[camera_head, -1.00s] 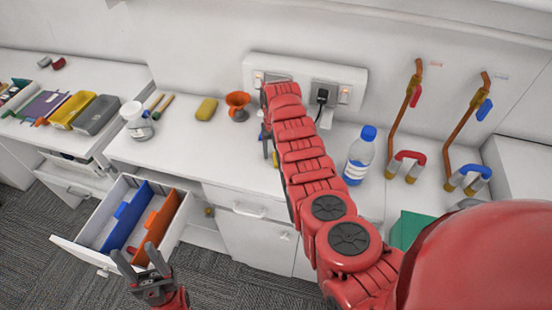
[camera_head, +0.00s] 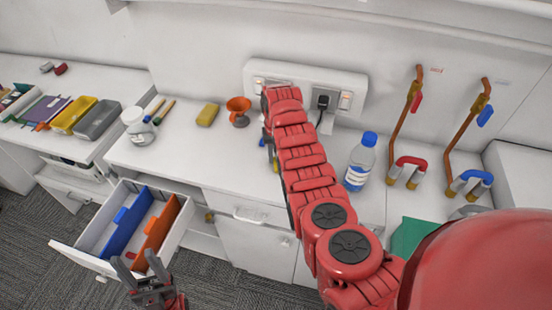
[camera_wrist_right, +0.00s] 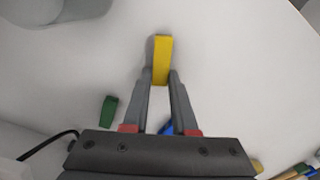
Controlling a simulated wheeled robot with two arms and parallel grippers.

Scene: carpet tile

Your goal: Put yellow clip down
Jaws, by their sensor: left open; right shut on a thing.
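The yellow clip (camera_wrist_right: 162,58) is held upright in the picture between the fingertips of my right gripper (camera_wrist_right: 161,78) in the right wrist view. The white counter top shows behind it; I cannot tell whether the clip touches it. In the head view my right arm hides most of this gripper (camera_head: 269,148) and the clip. My left gripper (camera_head: 143,268) is open and empty, in front of the open drawer. A green clip (camera_wrist_right: 109,111) and part of a blue one (camera_wrist_right: 167,128) lie on the counter in the right wrist view.
The open drawer (camera_head: 80,252) holds blue and orange dividers. On the counter (camera_head: 190,160) stand a white jar (camera_head: 137,128), a yellow sponge (camera_head: 208,115), an orange funnel-shaped thing (camera_head: 239,110) and a bottle (camera_head: 361,162). A plugged-in socket strip (camera_head: 300,80) is on the wall.

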